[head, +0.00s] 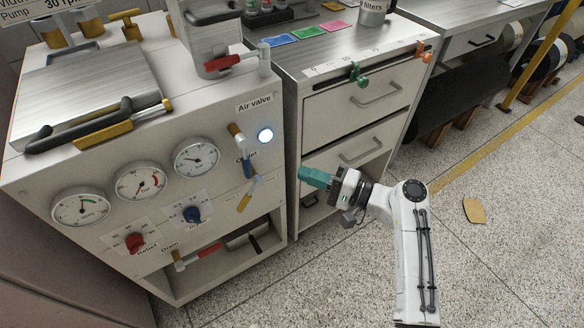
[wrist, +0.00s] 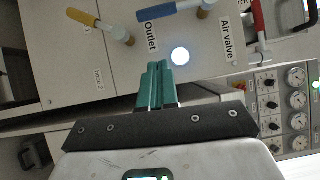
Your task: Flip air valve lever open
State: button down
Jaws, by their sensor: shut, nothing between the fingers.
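The "Air valve" label (head: 255,104) is at the upper right of the machine's front panel. Below it, a blue-handled lever (head: 247,167) hangs down from a tan stub, beside the "Outlet" label. In the wrist view the blue lever (wrist: 168,11) lies across the top, with the Air valve label (wrist: 225,38) to its right. I cannot tell for certain which lever the label names. My gripper (head: 303,174), with teal fingers, is right of the panel, in front of the drawers, apart from the lever. Its fingers (wrist: 159,66) are shut and empty.
A glowing round light (head: 265,135) sits beside the blue lever. A yellow lever (head: 249,194) is below it. A red lever (head: 222,62) is above the panel, and another red-handled lever (head: 205,250) is near Drain. The drawer cabinet (head: 345,115) stands at right. Floor in front is mostly clear.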

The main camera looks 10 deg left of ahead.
jog(key=shift+v, duration=1.5)
jog(key=shift+s, duration=0.1)
jog(key=s+d+f+n+g+h+p, duration=0.1)
jog(key=s+d+f+n+h+p, duration=0.15)
jog(key=s+d+f+h, duration=0.4)
jog(key=s+d+f+n+g+h+p, duration=0.1)
jog(key=s+d+h+p, duration=0.2)
jog(key=s, duration=0.6)
jog(key=s+d+r+g+h+p, duration=0.1)
jog(key=s+d+r+h+p, duration=0.2)
jog(key=s+d, duration=0.5)
jog(key=s+d+r+g+h+p, duration=0.1)
jog(key=s+d+r+h+p, duration=0.2)
jog(key=s+d, duration=0.4)
jog(key=s+r+h, duration=0.1)
jog(key=s+h, duration=0.1)
jog(key=s, duration=0.2)
jog(key=shift+s+d+r+g, duration=0.3)
jog(key=shift+s+d+r, duration=0.05)
